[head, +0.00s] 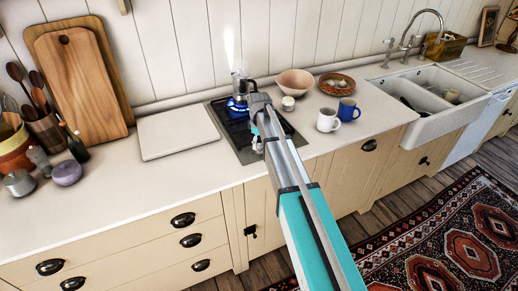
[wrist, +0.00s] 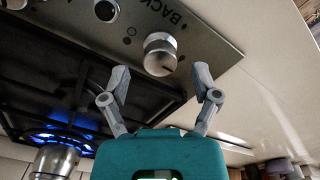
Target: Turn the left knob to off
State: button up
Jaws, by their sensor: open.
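The hob (head: 243,153) is set in the counter, its knobs hidden behind my arm in the head view. The wrist view looks upside down, since the word BACK reads inverted. There a silver knob (wrist: 160,55) sits at the right end of the metal control strip (wrist: 205,50), which appears to be the hob's left knob. Two more knobs show, a middle one (wrist: 106,10) and one cut by the top edge. My gripper (wrist: 161,84) is open, its fingertips on either side of the end knob and apparently short of it. The knob's pointer setting is unclear.
A blue flame (wrist: 60,138) burns under a moka pot (head: 243,88), with vapour above it. A white board (head: 176,133) lies left of the hob. To the right are a bowl (head: 294,82), a white mug (head: 327,121) and a blue mug (head: 348,110).

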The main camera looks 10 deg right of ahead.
jog(key=shift+f+b, duration=0.45)
jog(key=shift+f, duration=0.2)
grip_shut()
